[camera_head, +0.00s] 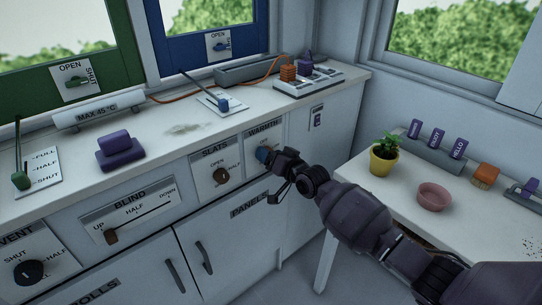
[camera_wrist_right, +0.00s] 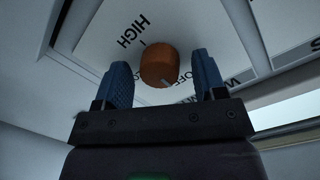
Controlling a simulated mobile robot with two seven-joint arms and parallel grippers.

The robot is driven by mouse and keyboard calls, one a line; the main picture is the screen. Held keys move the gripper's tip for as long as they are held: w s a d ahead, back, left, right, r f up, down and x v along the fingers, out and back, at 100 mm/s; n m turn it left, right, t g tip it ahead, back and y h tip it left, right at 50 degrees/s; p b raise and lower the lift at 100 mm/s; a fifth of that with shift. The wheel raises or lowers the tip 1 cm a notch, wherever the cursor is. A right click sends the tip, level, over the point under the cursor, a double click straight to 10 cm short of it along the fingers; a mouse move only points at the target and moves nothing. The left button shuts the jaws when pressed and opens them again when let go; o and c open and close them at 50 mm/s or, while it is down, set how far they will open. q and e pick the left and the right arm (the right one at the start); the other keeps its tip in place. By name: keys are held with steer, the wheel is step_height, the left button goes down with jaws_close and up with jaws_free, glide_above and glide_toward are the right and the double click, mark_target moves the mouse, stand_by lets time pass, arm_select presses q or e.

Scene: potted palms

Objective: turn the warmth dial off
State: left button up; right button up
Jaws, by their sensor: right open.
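The warmth dial is a round orange-brown knob (camera_wrist_right: 159,65) on a white panel in the right wrist view. A pale mark shows on its lower right edge, close to letters that look like OFF. HIGH is printed to its upper left. My right gripper (camera_wrist_right: 160,76) is open, with one blue finger on each side of the knob; I cannot tell whether they touch it. In the head view my right gripper (camera_head: 267,156) is at the WARMTH panel (camera_head: 262,135) and hides most of the knob. My left gripper is not in view.
The SLATS dial (camera_head: 221,175) is just left of the WARMTH panel. The BLIND slider (camera_head: 111,236) and VENT dial (camera_head: 29,272) are further left. A white table at the right holds a potted plant (camera_head: 384,155) and a pink bowl (camera_head: 434,196).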

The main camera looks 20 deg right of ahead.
steer(key=shift+s, duration=0.15)
steer(key=p+v, duration=0.2)
steer(key=v, duration=0.8)
steer(key=shift+s+d+p, duration=0.15)
steer(key=shift+s+p, duration=0.1)
steer(key=shift+p, duration=0.05)
